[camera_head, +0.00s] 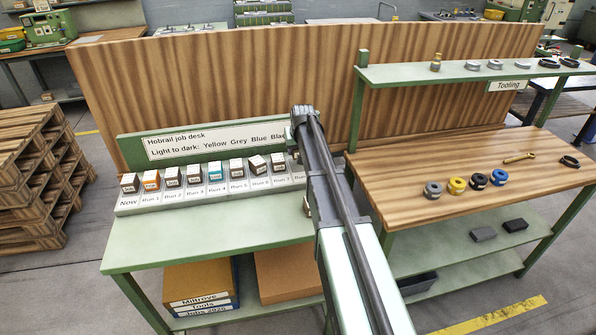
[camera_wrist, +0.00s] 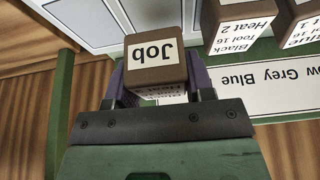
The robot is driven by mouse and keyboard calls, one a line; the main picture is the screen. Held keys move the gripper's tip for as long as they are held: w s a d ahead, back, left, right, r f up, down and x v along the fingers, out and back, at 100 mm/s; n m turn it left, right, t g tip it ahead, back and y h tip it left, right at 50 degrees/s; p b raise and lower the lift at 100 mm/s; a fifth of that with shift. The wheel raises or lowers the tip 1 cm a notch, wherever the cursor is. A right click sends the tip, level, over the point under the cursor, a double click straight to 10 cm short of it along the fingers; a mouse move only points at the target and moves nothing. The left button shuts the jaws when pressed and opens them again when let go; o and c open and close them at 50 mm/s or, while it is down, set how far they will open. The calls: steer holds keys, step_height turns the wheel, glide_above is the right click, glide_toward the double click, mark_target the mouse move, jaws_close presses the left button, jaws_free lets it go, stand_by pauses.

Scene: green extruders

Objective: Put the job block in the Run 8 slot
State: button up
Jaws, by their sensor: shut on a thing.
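My gripper (camera_wrist: 157,92) is shut on the brown job block (camera_wrist: 172,76), whose white "Job" label reads upside down in the wrist view. A second label on the block is partly hidden by the gripper. The pale slot rack (camera_head: 132,207) stands on the green desk in the head view, with slots marked Now, Run 1 and onward to the right. Labelled blocks sit along it, including an orange one (camera_head: 151,180) and a teal one (camera_head: 215,172).
In the wrist view, two brown blocks (camera_wrist: 236,22) stand beside the held block near the sign (camera_wrist: 290,88). The sign (camera_head: 205,143) rises behind the rack. A tooling shelf (camera_head: 400,73) and a wooden bench (camera_head: 385,170) with coloured rings lie right.

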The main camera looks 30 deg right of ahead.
step_height(320, 180, down, 5)
steer(key=b, duration=0.4)
steer(key=shift+r+b, duration=0.2)
steer(key=shift+b, duration=0.1)
steer(key=shift+r+p, duration=0.3)
steer(key=shift+r, duration=0.05)
steer(key=shift+f, duration=0.25)
steer(key=o, duration=0.6)
steer(key=shift+r, duration=0.1)
steer(key=shift+o, duration=0.2)
